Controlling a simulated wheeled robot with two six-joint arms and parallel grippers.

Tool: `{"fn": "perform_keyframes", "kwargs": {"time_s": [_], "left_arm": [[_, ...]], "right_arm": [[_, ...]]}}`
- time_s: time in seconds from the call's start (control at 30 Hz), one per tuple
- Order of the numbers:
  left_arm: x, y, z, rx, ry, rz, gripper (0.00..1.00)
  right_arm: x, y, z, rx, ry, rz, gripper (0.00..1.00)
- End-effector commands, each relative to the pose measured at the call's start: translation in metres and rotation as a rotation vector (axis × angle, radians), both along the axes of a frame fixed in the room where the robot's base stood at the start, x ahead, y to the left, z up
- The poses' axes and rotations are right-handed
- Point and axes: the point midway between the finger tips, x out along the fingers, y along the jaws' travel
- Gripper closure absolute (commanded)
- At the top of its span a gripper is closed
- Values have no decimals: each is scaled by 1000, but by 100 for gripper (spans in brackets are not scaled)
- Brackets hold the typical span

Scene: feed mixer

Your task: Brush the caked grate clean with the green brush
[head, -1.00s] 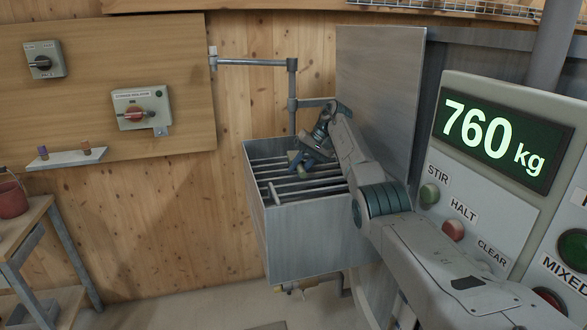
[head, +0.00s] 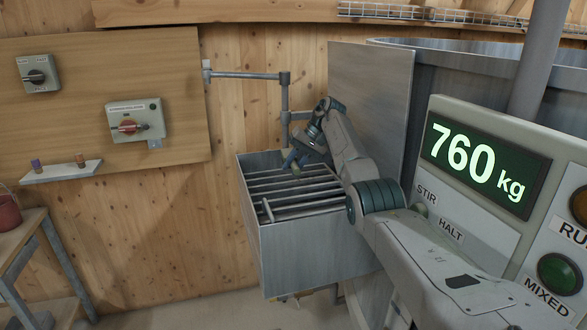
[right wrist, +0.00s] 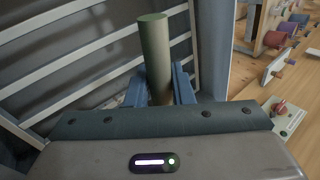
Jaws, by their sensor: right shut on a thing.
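The grate (head: 300,186) is a row of grey metal bars across an open-topped sheet-metal box in the head view. Its bars (right wrist: 70,50) also show in the right wrist view. Caked dirt on them is hard to make out. My right gripper (head: 293,160) is over the back part of the grate. In the right wrist view its blue fingers (right wrist: 158,88) are shut on the dull green handle of the brush (right wrist: 154,50). The brush's bristles are hidden, so I cannot tell whether they touch the bars. My left gripper is not in view.
A metal panel (head: 368,105) stands behind the box, beside a large vat (head: 460,85). A control panel (head: 480,225) reading 760 kg is at the right, close to my right arm. A pipe (head: 245,76) runs above the box. A small shelf (head: 62,171) is at left.

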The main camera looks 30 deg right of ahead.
Motion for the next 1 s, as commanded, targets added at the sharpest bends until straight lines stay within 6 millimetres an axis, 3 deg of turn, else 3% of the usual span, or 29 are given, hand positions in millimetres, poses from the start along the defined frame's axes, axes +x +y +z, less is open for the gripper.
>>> {"fn": "perform_keyframes", "kwargs": {"time_s": [0.03,0.47,1.0], "left_arm": [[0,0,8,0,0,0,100],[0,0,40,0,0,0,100],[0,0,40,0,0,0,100]], "right_arm": [[0,0,10,0,-2,0,100],[0,0,52,1,-1,-1,100],[0,0,52,1,-1,-1,100]]}}
